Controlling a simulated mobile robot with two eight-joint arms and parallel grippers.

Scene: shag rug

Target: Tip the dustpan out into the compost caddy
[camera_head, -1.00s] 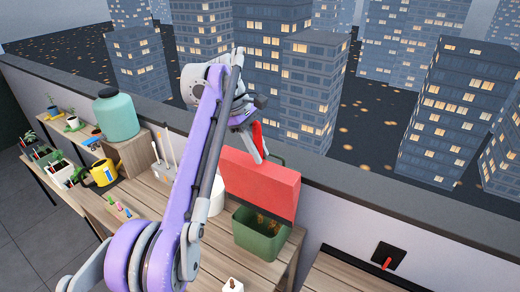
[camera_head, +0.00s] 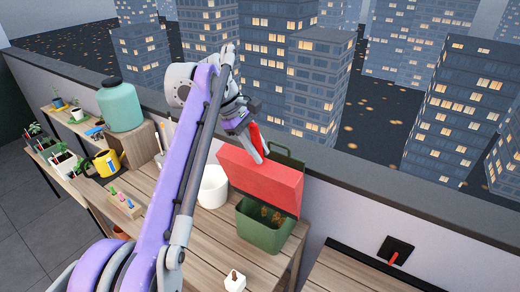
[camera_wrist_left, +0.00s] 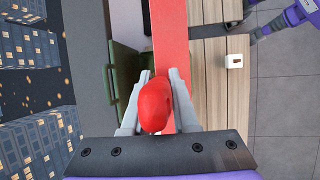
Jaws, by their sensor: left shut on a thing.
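The red dustpan (camera_head: 262,180) hangs tilted over the green compost caddy (camera_head: 262,232), covering part of its opening. My left gripper (camera_head: 254,136) is shut on the dustpan's red handle; the left wrist view shows the handle (camera_wrist_left: 155,105) between both fingers (camera_wrist_left: 155,100). The caddy stands on the wooden bench, with brown matter visible inside and its lid (camera_head: 287,160) raised behind. In the left wrist view the caddy (camera_wrist_left: 124,75) is partly hidden by the dustpan. My right gripper (camera_wrist_left: 242,16) appears small at the top of that view, its fingers apart and empty.
A parapet (camera_head: 400,192) runs behind the bench.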

